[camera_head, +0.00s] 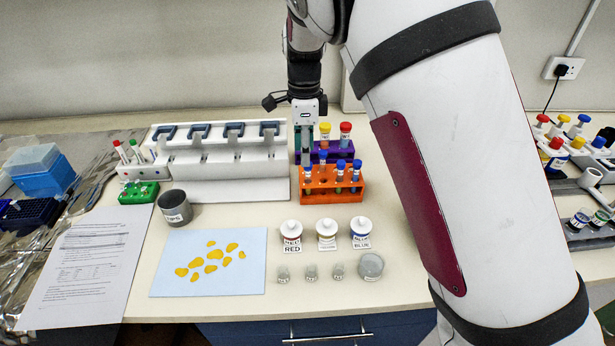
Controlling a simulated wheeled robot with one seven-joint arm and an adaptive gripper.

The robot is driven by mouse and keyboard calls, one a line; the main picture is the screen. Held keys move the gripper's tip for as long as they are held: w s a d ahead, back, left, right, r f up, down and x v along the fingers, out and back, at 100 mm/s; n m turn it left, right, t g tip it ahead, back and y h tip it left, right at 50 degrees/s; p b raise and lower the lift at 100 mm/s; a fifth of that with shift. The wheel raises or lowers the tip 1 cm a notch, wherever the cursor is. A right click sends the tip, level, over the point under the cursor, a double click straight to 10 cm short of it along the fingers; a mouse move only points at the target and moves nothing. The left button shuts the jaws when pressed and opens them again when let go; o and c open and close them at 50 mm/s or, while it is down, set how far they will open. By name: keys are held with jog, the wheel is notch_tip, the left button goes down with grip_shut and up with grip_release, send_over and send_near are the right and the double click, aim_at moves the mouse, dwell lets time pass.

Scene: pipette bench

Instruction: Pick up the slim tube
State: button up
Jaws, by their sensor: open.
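My gripper (306,158) points down, open, at the left end of the orange rack (325,196) and the purple rack (316,156). Blue-capped tubes (340,172) stand upright in the orange rack, one of them close beside my gripper's fingers. A yellow-capped tube (325,132) and a red-capped tube (345,133) stand in the purple rack behind. Thin tubes (126,155) with red and green tops stand in a small white rack at the left. I cannot tell which one is the slim tube. The fingers hide part of the racks, and whether they touch a tube is unclear.
A white pipette stand (222,189) is left of the racks. Three labelled bottles (327,236) and small glass vessels stand in front. A grey cup (176,210) and a blue mat (165,283) with yellow pieces lie at front left. My arm covers the right side.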

aim_at(308, 168)
jog(key=shift+s+d+f+p, duration=0.1)
jog(key=shift+d+f+p, duration=0.15)
jog(key=shift+f, duration=1.25)
jog(key=shift+d+f+p, duration=0.15)
jog(key=shift+f+p, duration=0.1)
jog(key=shift+f, duration=1.25)
grip_shut()
